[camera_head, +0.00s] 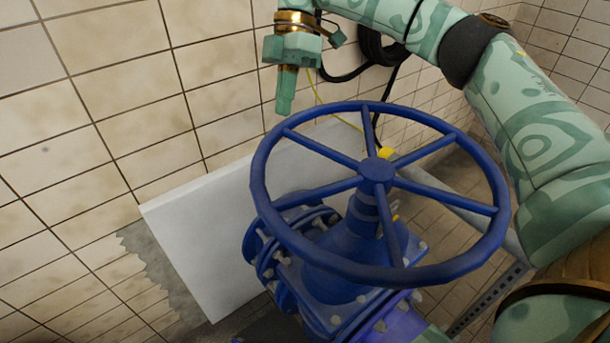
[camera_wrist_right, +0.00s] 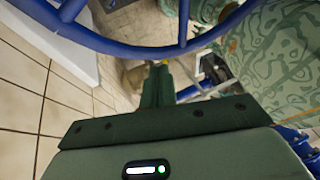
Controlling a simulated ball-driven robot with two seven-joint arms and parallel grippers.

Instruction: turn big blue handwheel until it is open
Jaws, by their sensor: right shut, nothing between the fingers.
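The big blue handwheel (camera_head: 377,172) sits on top of a blue valve (camera_head: 340,255) in the middle of the head view. It has several spokes and a round hub. My right gripper (camera_head: 285,105) is shut and empty, pointing down beyond the far left part of the rim, apart from it in the picture. In the right wrist view the shut fingers (camera_wrist_right: 158,88) show below the blue rim (camera_wrist_right: 130,47), with nothing between them. My left gripper is not in view.
A tiled wall (camera_head: 90,110) runs along the left and back. A white panel (camera_head: 195,235) leans behind the valve on the left. Black hose or cable (camera_head: 372,45) hangs on the wall behind my right arm. A grey metal rail (camera_head: 485,300) stands at the lower right.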

